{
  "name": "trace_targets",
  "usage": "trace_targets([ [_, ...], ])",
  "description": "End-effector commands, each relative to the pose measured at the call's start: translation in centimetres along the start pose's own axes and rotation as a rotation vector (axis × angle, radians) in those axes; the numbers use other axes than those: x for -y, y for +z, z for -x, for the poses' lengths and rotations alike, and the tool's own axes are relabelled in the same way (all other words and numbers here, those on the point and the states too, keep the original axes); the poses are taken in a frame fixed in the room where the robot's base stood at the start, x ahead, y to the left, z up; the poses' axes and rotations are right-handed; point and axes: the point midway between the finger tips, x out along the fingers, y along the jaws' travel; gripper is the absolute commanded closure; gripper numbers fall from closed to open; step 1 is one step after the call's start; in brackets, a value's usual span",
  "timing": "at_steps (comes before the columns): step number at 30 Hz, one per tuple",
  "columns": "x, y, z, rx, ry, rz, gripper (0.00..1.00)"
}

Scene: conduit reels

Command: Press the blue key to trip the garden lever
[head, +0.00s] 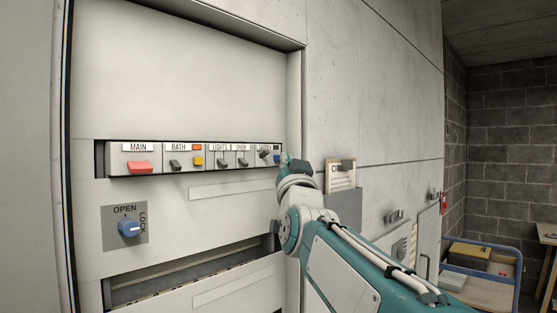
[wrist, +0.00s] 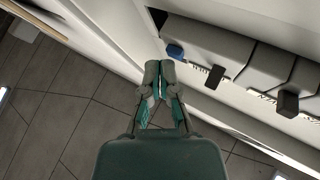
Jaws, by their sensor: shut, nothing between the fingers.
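The blue key (head: 277,159) sits at the right end of the breaker row, beside the black garden lever (head: 264,154). In the wrist view the blue key (wrist: 175,51) is a small blue block just above and right of my fingertips, with a small gap in the picture. The black lever nearest to it (wrist: 215,75) also shows there. My gripper (wrist: 159,68) is shut and empty, its two fingertips side by side. In the head view my gripper (head: 284,160) is at the right end of the row and partly covers that corner; whether it touches the key cannot be told.
The row also holds the red MAIN lever (head: 139,167), the BATH lever (head: 175,164) with a yellow key (head: 198,162), and the LIGHTS and OVEN levers. A blue OPEN/LOCK knob (head: 129,228) is below. The recess edge runs close to my gripper. A trolley (head: 480,270) stands at right.

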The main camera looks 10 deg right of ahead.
Motion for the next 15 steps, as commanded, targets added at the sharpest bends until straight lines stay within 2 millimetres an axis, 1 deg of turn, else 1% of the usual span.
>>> trace_targets([
  [15,0.29,0.23,-0.38,-0.001,0.000,0.000,1.00],
])
